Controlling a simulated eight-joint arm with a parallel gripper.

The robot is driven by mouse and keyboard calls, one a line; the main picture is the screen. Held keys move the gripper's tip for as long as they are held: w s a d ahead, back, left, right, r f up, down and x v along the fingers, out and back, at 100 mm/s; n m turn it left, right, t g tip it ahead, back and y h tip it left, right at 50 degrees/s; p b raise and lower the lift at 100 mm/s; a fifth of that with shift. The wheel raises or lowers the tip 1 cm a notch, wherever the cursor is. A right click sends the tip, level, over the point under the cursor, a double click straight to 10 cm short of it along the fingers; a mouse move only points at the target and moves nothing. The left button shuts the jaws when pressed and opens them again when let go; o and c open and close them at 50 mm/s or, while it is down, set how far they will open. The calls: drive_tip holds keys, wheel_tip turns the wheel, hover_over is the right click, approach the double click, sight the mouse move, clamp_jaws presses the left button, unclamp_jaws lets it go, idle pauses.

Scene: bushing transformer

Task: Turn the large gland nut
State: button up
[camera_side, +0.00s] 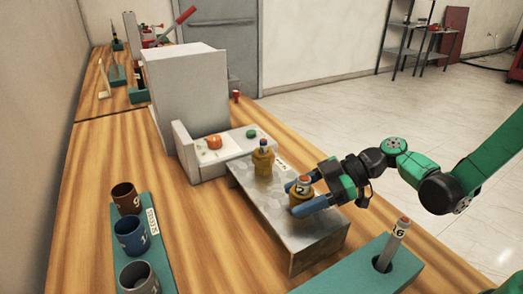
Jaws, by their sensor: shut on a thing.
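A brass gland nut (300,206) sits upright on the near part of a grey metal block (275,222). A cylinder labelled 2 with an orange top (304,184) stands up out of it. My gripper (305,205) reaches in from the right, with its blue fingers shut around the nut's sides. The fingers partly hide the nut. A second brass gland fitting (263,160) with a labelled cylinder stands farther back on the same block, apart from my gripper. It looks slightly smaller, though it is also farther away.
A grey machine (190,95) with an orange knob (214,142) and green button (251,134) stands behind the block. A teal holder (400,268) with a grey cylinder labelled 16 (395,243) is at front right. Brown, blue and grey cups stand at left; the wood between is clear.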

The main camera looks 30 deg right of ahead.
drive_tip(key=shift+n+g+y, duration=0.3)
drive_tip(key=shift+n+g, duration=0.7)
drive_tip(key=shift+g, duration=0.1)
drive_tip(key=shift+n+g, duration=1.1)
drive_tip(key=shift+g, duration=0.1)
drive_tip(key=shift+n+g, duration=1.1)
drive_tip(key=shift+g, duration=0.1)
drive_tip(key=o, duration=1.4)
drive_tip(key=shift+v, duration=2.95)
